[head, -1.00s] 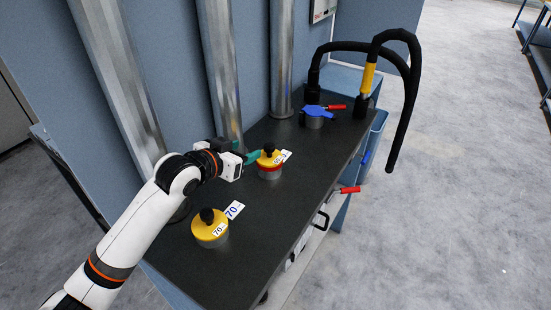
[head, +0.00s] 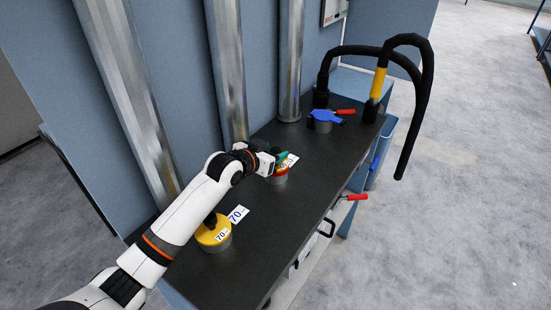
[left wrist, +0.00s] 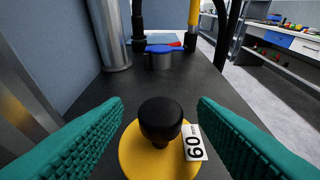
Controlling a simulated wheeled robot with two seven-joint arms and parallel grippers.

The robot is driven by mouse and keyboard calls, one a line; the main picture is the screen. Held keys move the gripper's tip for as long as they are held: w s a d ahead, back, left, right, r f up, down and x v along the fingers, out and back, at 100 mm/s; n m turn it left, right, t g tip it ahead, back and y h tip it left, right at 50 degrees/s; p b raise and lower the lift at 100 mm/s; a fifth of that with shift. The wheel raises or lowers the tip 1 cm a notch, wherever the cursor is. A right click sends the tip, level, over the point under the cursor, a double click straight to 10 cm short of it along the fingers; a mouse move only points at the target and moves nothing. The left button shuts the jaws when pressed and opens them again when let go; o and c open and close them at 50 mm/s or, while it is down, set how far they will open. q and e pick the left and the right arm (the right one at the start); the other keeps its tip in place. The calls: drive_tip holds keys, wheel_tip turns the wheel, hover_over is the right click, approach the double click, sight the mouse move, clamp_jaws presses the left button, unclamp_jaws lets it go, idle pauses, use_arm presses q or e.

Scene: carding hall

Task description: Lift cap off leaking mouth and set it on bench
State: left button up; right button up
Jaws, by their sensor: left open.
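A yellow cap with a black knob and a red band (head: 281,172) sits on a short mouth in the middle of the bench (head: 270,225). In the left wrist view the yellow cap (left wrist: 150,165) has a black knob (left wrist: 160,121) and a label reading 60. My left gripper (head: 282,158) is at this cap, its green fingers open on either side of the knob and apart from it. In the head view the gripper hides most of the knob. A second yellow cap (head: 213,236), labelled 70, sits on a mouth nearer me, partly behind my left arm. My right gripper is not in view.
A blue-topped mouth (head: 325,116) with a red handle stands farther back. A black hose with a yellow collar (head: 378,83) arches over the bench's far end. Metal pipes (head: 228,70) rise along the left side. Bare bench top lies between the caps and right edge.

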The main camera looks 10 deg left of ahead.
use_arm(q)
drive_tip(key=shift+x, duration=1.05)
drive_tip(key=c, duration=1.1)
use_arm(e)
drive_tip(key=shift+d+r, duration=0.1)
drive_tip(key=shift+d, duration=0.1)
